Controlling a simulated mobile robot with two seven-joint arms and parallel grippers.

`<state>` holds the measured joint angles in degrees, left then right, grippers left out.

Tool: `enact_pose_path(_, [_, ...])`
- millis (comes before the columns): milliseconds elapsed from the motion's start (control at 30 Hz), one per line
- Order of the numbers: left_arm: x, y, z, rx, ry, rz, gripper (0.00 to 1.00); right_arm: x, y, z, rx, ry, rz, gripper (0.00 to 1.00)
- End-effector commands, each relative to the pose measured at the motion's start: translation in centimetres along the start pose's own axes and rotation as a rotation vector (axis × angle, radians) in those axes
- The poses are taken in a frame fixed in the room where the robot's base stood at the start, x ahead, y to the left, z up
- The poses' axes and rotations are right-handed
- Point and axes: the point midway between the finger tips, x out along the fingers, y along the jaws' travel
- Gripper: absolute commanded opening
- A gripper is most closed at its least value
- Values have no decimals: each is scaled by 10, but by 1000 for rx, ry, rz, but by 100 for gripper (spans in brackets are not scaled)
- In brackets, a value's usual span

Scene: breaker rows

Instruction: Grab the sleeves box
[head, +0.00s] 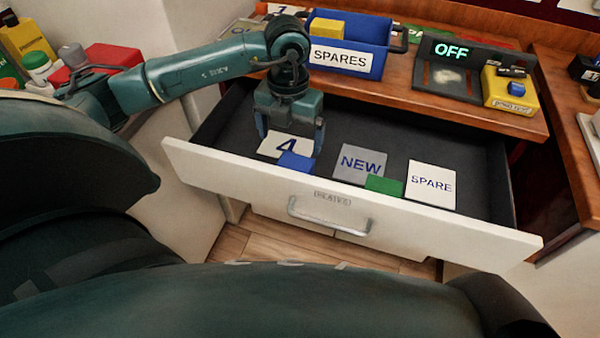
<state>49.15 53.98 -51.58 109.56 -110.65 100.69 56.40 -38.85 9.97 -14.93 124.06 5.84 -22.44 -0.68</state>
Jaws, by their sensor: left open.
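No box in the head view carries a readable "sleeves" label, so I cannot tell which one it is. An open drawer (240,175) holds a small blue box (296,162) and a small green box (384,185). My left gripper (291,140) is open and points down into the drawer, its fingers either side of the white "4" card (277,146), just behind the blue box. My right gripper is not in view.
In the drawer also lie a grey "NEW" card (360,161) and a white "SPARE" card (431,184). On the counter stand a blue "SPARES" bin (340,58) holding a yellow block, an "OFF" display unit (446,75) and a yellow device (510,90). The drawer's back is clear.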

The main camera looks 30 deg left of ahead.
Motion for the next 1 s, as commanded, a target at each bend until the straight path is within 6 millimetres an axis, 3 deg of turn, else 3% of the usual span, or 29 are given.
enact_pose_path(200, [38,-2,0,3,3,-3,94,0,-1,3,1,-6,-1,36])
enact_pose_path(433, [54,-4,1,3,3,-5,94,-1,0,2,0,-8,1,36])
enact_pose_path(700, [92,-9,4,4,3,-5,94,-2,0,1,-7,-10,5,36])
enact_pose_path(1000, [98,-9,4,5,0,-6,94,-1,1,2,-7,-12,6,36])
